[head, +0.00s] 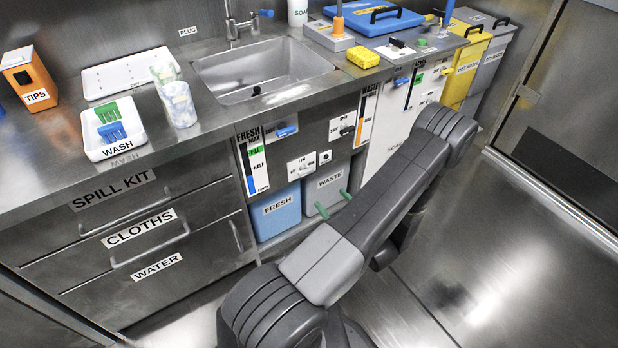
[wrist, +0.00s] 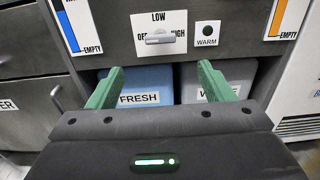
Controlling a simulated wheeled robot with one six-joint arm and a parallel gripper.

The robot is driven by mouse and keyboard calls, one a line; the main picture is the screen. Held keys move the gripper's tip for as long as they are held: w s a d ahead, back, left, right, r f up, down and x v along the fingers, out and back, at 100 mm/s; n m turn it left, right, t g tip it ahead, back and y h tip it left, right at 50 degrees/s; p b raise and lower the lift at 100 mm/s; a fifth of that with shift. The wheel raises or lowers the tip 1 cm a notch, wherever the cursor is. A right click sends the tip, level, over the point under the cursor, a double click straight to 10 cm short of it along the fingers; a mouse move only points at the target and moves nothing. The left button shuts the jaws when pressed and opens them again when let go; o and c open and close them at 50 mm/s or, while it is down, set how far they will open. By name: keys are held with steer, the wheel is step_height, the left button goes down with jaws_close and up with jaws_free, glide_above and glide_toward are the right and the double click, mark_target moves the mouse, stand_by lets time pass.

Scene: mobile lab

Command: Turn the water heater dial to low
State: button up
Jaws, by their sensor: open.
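The water heater dial (wrist: 160,38) is a grey knob on a white plate marked OFF, LOW and HIGH in the wrist view. Its bar lies roughly level; which end is the pointer I cannot tell. In the head view the dial plate (head: 301,166) is small on the dark panel under the sink. My gripper (wrist: 161,68) is open and empty, with its green fingers spread apart below the dial and short of the panel.
A dark WARM lamp (wrist: 207,32) is right of the dial. The FRESH tank (head: 275,212) and WASTE tank (head: 325,187) stand below the panel. Level gauges (head: 256,165) flank it. A drawer cabinet (head: 140,235) is at left; the floor at right is clear.

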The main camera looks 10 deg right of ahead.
mark_target(308, 173)
steer(key=b+x, duration=0.1)
steer(key=x, duration=1.2)
steer(key=shift+w, duration=0.15)
steer(key=shift+c, duration=0.2)
steer(key=c, duration=0.9)
